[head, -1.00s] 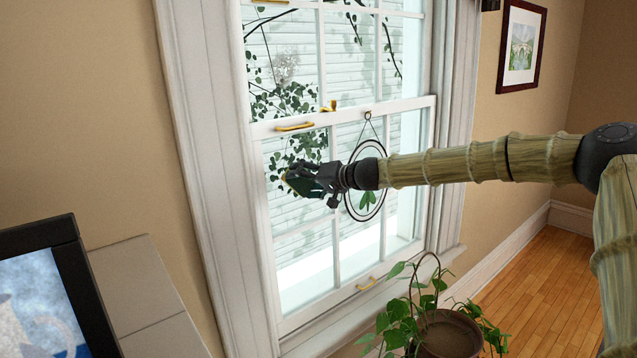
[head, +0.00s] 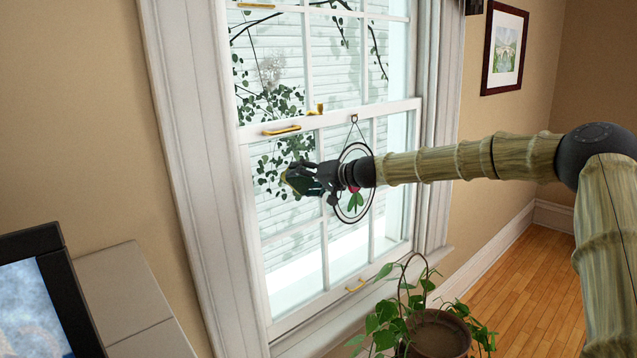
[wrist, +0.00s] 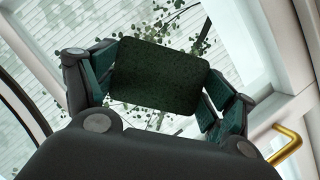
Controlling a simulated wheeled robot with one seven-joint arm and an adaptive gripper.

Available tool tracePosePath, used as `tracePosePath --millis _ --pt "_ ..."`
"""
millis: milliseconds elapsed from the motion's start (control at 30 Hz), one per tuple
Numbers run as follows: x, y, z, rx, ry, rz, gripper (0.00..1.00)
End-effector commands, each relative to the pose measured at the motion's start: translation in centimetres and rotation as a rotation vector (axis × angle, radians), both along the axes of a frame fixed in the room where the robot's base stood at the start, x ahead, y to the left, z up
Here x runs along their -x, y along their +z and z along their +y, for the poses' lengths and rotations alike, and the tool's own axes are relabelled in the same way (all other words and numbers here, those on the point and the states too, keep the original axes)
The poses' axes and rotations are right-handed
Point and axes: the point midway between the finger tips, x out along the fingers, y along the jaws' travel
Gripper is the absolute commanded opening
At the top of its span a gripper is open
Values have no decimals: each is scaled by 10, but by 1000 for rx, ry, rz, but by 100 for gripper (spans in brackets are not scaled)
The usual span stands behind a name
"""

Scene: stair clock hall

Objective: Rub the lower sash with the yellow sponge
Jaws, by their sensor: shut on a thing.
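The lower sash (head: 390,109) is the white-framed bottom half of the window, with a brass handle (head: 282,130) at its top rail and another (head: 355,285) at its bottom rail. My gripper (head: 306,177) is in front of its upper left panes. It is shut on the sponge (head: 297,183), which also shows between the fingers in the wrist view (wrist: 157,75). The face I see is dark green; its yellow part is hard to make out. I cannot tell whether the sponge touches the glass.
A ring ornament with a green leaf (head: 355,202) hangs at the sash, just behind my wrist. A potted plant (head: 438,335) stands below the window on the right. A dark-framed picture (head: 72,285) is at lower left. A brass handle (wrist: 285,145) is near my gripper in the wrist view.

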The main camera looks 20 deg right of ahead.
Motion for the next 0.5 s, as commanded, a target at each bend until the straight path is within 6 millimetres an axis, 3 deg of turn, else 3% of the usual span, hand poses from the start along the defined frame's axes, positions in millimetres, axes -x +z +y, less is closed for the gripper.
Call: tracePosePath --millis 500 --pt "-10 0 -33 1 -3 -1 65"
